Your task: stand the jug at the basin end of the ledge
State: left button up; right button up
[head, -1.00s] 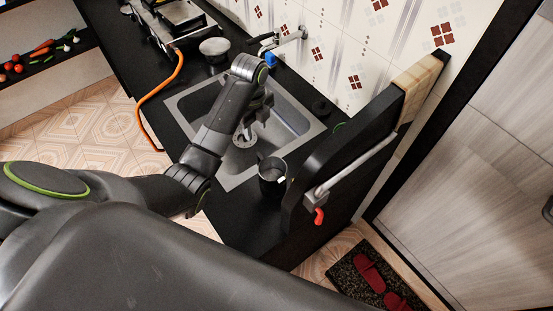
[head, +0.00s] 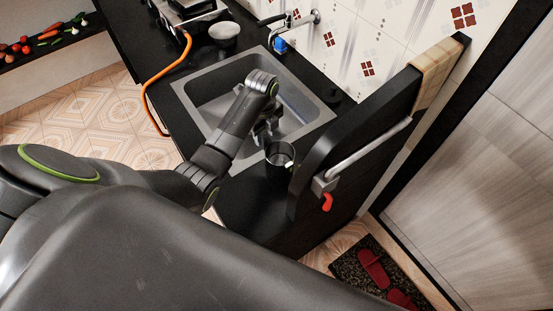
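The jug (head: 279,158) is a dark, open-topped metal vessel. It stands upright on the black ledge (head: 248,205), beside the near right corner of the sink basin (head: 205,88), close to the dark upright panel. My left gripper (head: 265,132) is over the near right part of the basin, just up and left of the jug. Its fingers look apart, with nothing seen between them, though my arm partly hides them. I cannot tell whether a fingertip touches the jug. My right gripper is not in view.
A dark upright panel (head: 345,145) with a metal bar and red hook (head: 327,202) bounds the ledge on the right. A tap (head: 300,22) stands behind the basin.

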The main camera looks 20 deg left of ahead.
aim_at(266, 148)
pick_arm(q)
jog(key=shift+w+a+f+p, duration=0.15)
jog(key=shift+f+p, duration=0.2)
jog(key=shift+f, duration=1.05)
jog(key=shift+w+f+p, duration=0.15)
jog(key=shift+f+p, duration=0.15)
jog(key=shift+f, duration=1.05)
jog(key=shift+c, duration=0.3)
grip_shut()
